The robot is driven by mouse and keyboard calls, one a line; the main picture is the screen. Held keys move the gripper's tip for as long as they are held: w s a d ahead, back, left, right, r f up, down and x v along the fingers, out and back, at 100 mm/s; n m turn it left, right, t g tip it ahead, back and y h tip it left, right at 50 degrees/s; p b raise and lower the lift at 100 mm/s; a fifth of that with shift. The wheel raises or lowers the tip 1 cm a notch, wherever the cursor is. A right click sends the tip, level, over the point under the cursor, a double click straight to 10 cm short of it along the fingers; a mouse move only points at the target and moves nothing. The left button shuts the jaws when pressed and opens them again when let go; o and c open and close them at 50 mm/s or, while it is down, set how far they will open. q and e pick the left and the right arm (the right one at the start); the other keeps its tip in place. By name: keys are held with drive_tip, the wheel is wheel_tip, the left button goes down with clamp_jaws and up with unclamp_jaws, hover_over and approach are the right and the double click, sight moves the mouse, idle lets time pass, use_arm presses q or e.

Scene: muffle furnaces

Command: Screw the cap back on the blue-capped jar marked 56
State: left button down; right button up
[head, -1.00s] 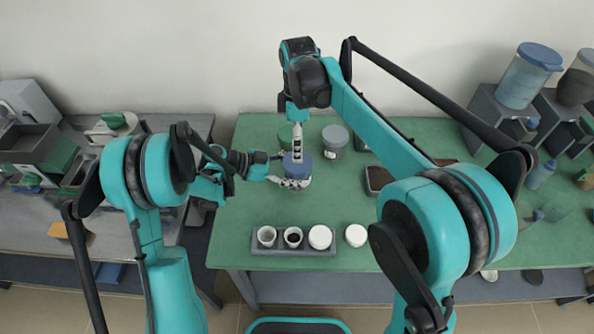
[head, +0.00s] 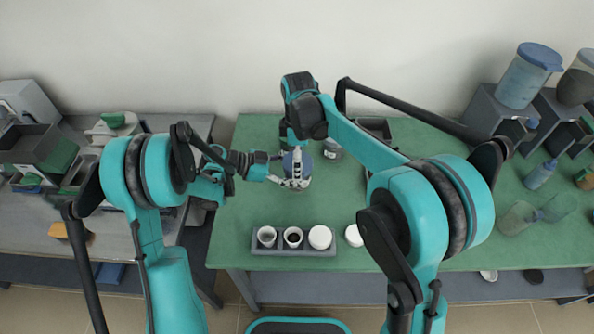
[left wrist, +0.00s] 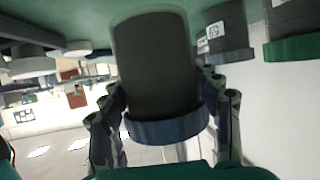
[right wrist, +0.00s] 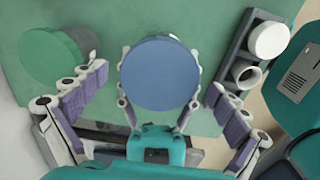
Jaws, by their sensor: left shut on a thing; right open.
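A dark jar (left wrist: 155,65) with a blue cap (right wrist: 160,73) stands at the back of the green table. My left gripper (head: 292,183) is shut around its side. In the left wrist view, the cap's blue rim (left wrist: 165,127) sits against the jar body with no clear gap. Whether it is screwed tight cannot be told. No number shows on this jar. My right gripper (right wrist: 158,88) is open above the cap, with a finger out to either side, apart from it. In the head view my right wrist hides most of this gripper and part of the cap (head: 297,160).
A green-capped jar (right wrist: 50,55) stands beside the held jar. Another labelled jar (left wrist: 228,35) with a grey-blue cap is close by. A grey rack (head: 262,249) with white cups lies at the front, with a white lid (head: 353,235) to its right. The table between is clear.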

drive_tip(key=c, duration=1.3)
drive_tip(key=shift+o, duration=0.2)
drive_tip(key=m, duration=0.4)
drive_tip(key=shift+m, duration=0.3)
drive_tip(key=m, duration=1.8)
drive_tip(key=shift+a+m, duration=0.1)
drive_tip(key=shift+m, duration=0.3)
drive_tip(key=o, duration=1.3)
drive_tip(key=shift+r, duration=0.1)
